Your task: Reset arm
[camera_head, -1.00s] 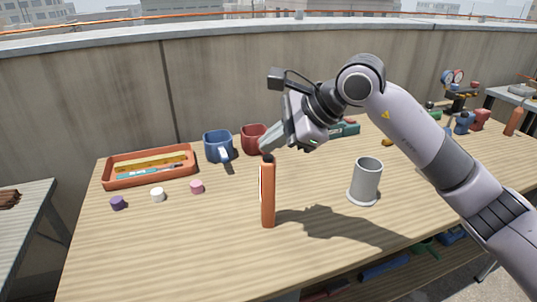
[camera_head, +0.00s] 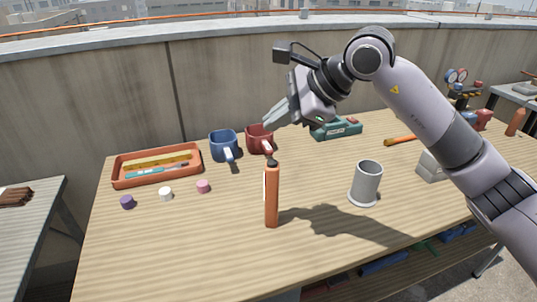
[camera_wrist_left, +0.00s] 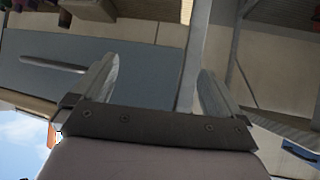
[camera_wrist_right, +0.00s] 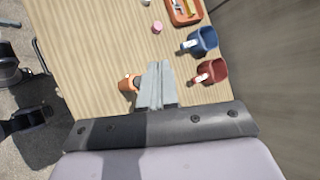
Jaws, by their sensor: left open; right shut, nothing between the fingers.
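My right gripper (camera_head: 270,123) is shut and empty, raised above the table near the red mug (camera_head: 260,138). In the right wrist view its fingers (camera_wrist_right: 159,70) are pressed together, with the orange cylinder (camera_wrist_right: 129,84) just left of them. In the head view that tall orange cylinder (camera_head: 271,195) with a dark top stands upright on the wooden table (camera_head: 180,250), apart from the gripper. My left gripper (camera_wrist_left: 160,85) shows only in its wrist view. Its fingers are wide apart with nothing held between them.
A blue mug (camera_head: 223,146) stands left of the red mug. An orange tray (camera_head: 157,181) holds tools, with small purple, white and pink caps in front. A grey mug (camera_head: 365,184) stands right of the cylinder, and a teal case (camera_head: 336,130) lies behind. The table's front left is clear.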

